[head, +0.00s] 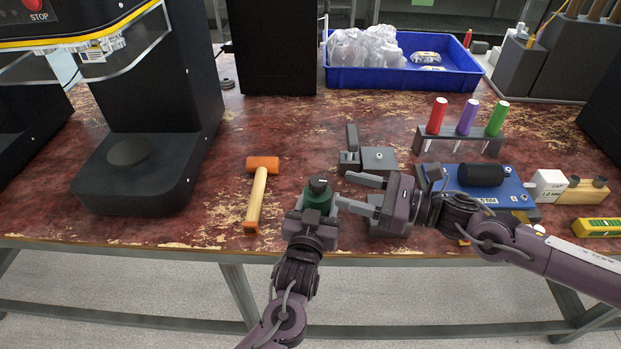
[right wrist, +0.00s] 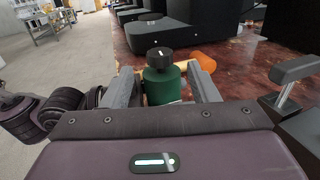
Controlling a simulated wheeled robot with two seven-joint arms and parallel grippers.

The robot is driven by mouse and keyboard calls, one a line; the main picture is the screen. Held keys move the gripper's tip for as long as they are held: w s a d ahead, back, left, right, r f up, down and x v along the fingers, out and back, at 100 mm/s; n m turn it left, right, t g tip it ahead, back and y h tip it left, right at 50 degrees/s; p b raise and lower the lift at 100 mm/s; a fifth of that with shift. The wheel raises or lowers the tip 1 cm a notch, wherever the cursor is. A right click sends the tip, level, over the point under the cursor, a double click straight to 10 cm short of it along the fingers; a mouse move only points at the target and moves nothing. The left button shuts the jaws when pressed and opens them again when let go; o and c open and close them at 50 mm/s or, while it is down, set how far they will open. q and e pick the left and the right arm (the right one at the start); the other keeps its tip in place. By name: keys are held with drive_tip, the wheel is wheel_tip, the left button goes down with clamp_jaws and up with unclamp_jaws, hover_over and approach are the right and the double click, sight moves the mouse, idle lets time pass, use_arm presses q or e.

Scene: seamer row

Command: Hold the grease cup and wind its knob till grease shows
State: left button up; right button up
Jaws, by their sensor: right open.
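The grease cup (head: 317,199) has a green body and a black knob (head: 319,185) with a white mark on top. My left gripper (head: 315,207) is closed around the green body and holds the cup upright near the table's front edge. My right gripper (head: 342,190) is open and empty just right of the cup, its fingertips pointing at it. In the right wrist view the green cup (right wrist: 161,87) and knob (right wrist: 160,58) show beyond and between the open fingers. No grease is visible at the cup.
An orange-headed mallet (head: 258,190) lies left of the cup. A grey clamp block (head: 372,159) stands behind my right gripper. A blue plate fixture (head: 508,185), a rack of coloured handles (head: 462,142) and a blue bin (head: 400,78) are farther right and back. A black machine (head: 140,165) stands left.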

sight(314, 176)
drive_tip(key=x, duration=0.9)
drive_tip(key=shift+f, duration=0.1)
drive_tip(key=c, duration=1)
drive_tip(key=shift+t, duration=0.3)
drive_tip(key=m+t+h, duration=0.2)
drive_tip(key=m+t, duration=0.1)
drive_tip(key=shift+w, duration=0.1)
drive_tip(key=shift+w+d+m+t+h, duration=0.1)
drive_tip(key=shift+w+m+t+h, duration=0.05)
drive_tip(key=shift+m+t+h, duration=1.15)
drive_tip(key=shift+w+d+m+t+h, duration=0.15)
drive_tip(key=shift+m+t+h, duration=0.85)
drive_tip(key=shift+t, duration=0.5)
drive_tip(key=shift+h, duration=0.3)
